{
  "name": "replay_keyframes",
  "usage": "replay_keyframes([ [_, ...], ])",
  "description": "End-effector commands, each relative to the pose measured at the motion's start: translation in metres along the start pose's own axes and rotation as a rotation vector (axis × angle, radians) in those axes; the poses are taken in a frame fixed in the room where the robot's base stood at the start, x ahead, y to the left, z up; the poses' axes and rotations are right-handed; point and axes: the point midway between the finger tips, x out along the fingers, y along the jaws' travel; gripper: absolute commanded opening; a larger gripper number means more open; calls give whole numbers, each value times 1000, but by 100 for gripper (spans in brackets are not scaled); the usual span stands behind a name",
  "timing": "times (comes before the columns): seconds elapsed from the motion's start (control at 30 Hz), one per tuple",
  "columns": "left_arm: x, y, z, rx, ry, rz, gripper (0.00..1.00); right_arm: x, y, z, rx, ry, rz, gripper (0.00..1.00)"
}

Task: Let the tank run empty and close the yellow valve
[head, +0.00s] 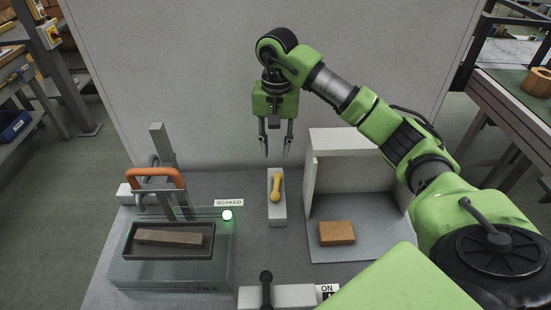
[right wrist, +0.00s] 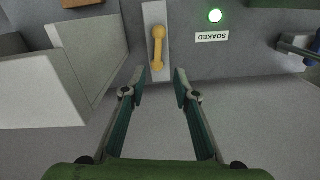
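The yellow valve (head: 276,187) is a yellow handle on a pale block (head: 277,212) in the middle of the table. It also shows in the right wrist view (right wrist: 158,47), lying lengthwise along its block. The glass tank (head: 120,270) stands at the left with a dark tray (head: 128,252) holding a brown brick (head: 172,237). I cannot make out a water level. My right gripper (head: 276,155) is open and empty, pointing down above and behind the valve. Its fingertips show apart in the right wrist view (right wrist: 161,75). My left gripper is not in view.
A lit green lamp (head: 227,215) sits by a "SOAKED" label (head: 228,202). An orange handle (head: 156,178) rises over the tank. A grey open booth (head: 345,160) with an orange-brown brick (head: 337,233) stands right. A black lever (head: 266,285) is at the front, near an "ON" label.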

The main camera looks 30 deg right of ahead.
Motion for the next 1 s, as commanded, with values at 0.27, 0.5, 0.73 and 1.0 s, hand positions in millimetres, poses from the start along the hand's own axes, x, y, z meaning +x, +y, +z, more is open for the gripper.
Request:
replay_keyframes([
  [0.27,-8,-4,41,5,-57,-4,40,14,4,-2,-8,10,15,28],
  [0.5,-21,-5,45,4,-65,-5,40,63,5,-1,-6,7,16,28],
  [0.73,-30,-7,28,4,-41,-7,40,107,6,-2,-7,9,14,28],
  [1.0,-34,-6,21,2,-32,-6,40,133,5,-4,-7,12,11,28],
])
